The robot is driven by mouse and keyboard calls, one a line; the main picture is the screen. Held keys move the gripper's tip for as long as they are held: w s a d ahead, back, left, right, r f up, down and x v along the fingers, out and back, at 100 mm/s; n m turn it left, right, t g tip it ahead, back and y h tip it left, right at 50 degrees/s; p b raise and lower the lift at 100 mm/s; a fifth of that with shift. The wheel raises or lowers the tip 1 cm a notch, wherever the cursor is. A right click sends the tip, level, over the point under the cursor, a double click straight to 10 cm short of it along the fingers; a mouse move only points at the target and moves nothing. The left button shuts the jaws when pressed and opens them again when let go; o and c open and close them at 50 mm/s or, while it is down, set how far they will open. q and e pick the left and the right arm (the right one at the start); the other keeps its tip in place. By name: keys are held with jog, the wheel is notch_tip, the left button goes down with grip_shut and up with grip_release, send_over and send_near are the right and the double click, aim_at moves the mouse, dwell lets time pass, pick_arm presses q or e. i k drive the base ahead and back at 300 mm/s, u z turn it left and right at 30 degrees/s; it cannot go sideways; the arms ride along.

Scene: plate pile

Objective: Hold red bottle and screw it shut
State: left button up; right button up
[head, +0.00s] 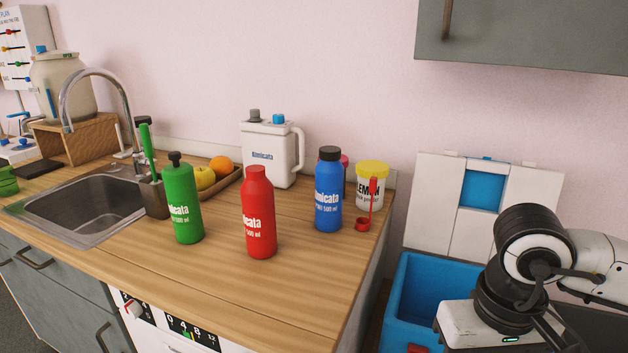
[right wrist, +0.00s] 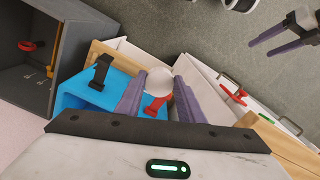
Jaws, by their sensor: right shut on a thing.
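The red bottle (head: 260,215) stands upright near the front of the wooden counter. Its narrow top is red too, and I cannot tell whether a separate cap sits on it. My right gripper (right wrist: 158,84) is shut on a pale round thing (right wrist: 159,79), seen between its two purple fingers. It is over the blue bin, away from the bottle. In the head view its fingers are not clear. My left gripper (right wrist: 270,41) shows at the upper right of the right wrist view, fingers apart and empty. It is out of the head view.
A green bottle (head: 183,207) stands left of the red one and a blue bottle (head: 328,195) to its right. A white canister (head: 266,158), a fruit tray (head: 226,183) and a yellow-lidded jar (head: 371,189) stand behind. The sink (head: 85,207) is left; a blue bin (head: 402,303) is right.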

aim_at(256, 191)
jog(key=k, duration=0.5)
jog(key=z, duration=1.4)
jog(key=i, duration=0.85)
jog(key=u, duration=2.15)
